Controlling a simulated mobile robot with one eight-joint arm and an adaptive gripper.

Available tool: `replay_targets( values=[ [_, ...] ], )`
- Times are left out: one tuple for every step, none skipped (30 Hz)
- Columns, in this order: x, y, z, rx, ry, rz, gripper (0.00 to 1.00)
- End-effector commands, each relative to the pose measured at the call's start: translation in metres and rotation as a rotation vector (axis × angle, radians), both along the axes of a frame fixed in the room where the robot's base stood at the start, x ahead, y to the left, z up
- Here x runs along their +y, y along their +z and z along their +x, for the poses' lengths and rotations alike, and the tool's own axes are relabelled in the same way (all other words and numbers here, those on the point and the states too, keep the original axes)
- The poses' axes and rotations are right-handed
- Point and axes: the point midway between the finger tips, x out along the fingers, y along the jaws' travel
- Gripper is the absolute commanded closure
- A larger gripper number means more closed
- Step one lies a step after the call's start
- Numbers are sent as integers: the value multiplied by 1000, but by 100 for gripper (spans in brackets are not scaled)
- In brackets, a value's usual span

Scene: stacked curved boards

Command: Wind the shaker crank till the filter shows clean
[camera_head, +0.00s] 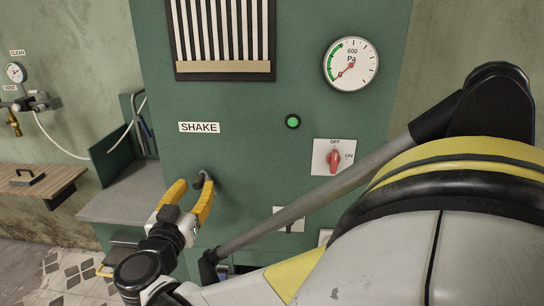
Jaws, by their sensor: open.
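My gripper (192,189) has yellow fingers spread open in front of the green cabinet, below the SHAKE label (199,127). A dark, bent crank end (199,178) shows between and behind the fingers, close to the right one. I cannot tell whether they touch, and the rest of the crank is hidden. The filter window (222,30) at the top shows white and black stripes above a tan strip. The round Pa gauge (351,64) has a green band on its left, with its red needle pointing lower left near 0.
A green lamp (293,122) and a red OFF/ON switch (334,158) are on the cabinet front. A grey shelf (128,206) adjoins it on the left. A wooden bench (40,186) and a small wall gauge (15,72) are farther left. My arm covers the lower right.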

Motion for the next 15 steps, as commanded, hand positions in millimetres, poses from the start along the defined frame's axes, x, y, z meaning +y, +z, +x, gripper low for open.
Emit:
replay_targets(
  values=[
    [1, 0, -5, 0, 3, 0, 60],
    [2, 0, -8, 0, 3, 0, 60],
    [2, 0, -12, 0, 3, 0, 60],
    [2, 0, -16, 0, 2, 0, 60],
    [2, 0, -19, 0, 2, 0, 60],
    [3, 0, -24, 0, 3, 0, 60],
    [3, 0, -27, 0, 3, 0, 60],
    [3, 0, -30, 0, 3, 0, 60],
    [3, 0, -34, 0, 2, 0, 60],
    [4, 0, -38, 0, 3, 0, 60],
    [4, 0, -41, 0, 3, 0, 60],
    [4, 0, -46, 0, 3, 0, 60],
    [4, 0, -49, 0, 2, 0, 60],
    [5, 0, -52, 0, 2, 0, 60],
    [5, 0, -57, 0, 4, 0, 60]
  ],
)
